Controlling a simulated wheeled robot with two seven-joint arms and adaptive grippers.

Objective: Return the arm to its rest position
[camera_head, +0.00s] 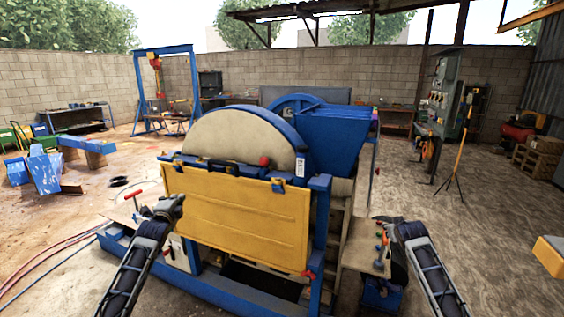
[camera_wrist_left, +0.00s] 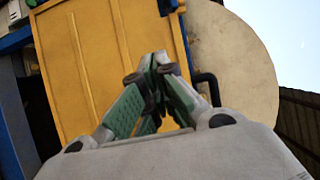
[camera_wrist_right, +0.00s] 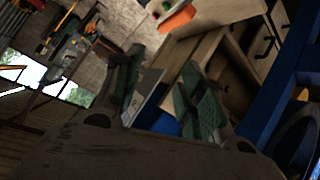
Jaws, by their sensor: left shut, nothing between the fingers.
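My left gripper (camera_head: 176,204) is in front of the yellow panel (camera_head: 240,215) of the blue jaw crusher (camera_head: 333,135), near its left edge. In the left wrist view its fingers (camera_wrist_left: 158,62) meet at the tips with nothing between them, and the yellow panel fills the background. My right gripper (camera_head: 384,224) is at the right of the crusher, over a small wooden bench (camera_head: 367,262). In the right wrist view its fingers (camera_wrist_right: 163,82) stand apart. I see nothing held between them. Whether either gripper touches anything is not clear.
A red-handled lever (camera_head: 134,196) is just left of my left gripper. Tools (camera_head: 381,245) lie on the bench close to my right gripper. A tripod (camera_head: 458,150) and a control cabinet (camera_head: 441,92) stand at the right. Open ground (camera_head: 480,215) lies on the right.

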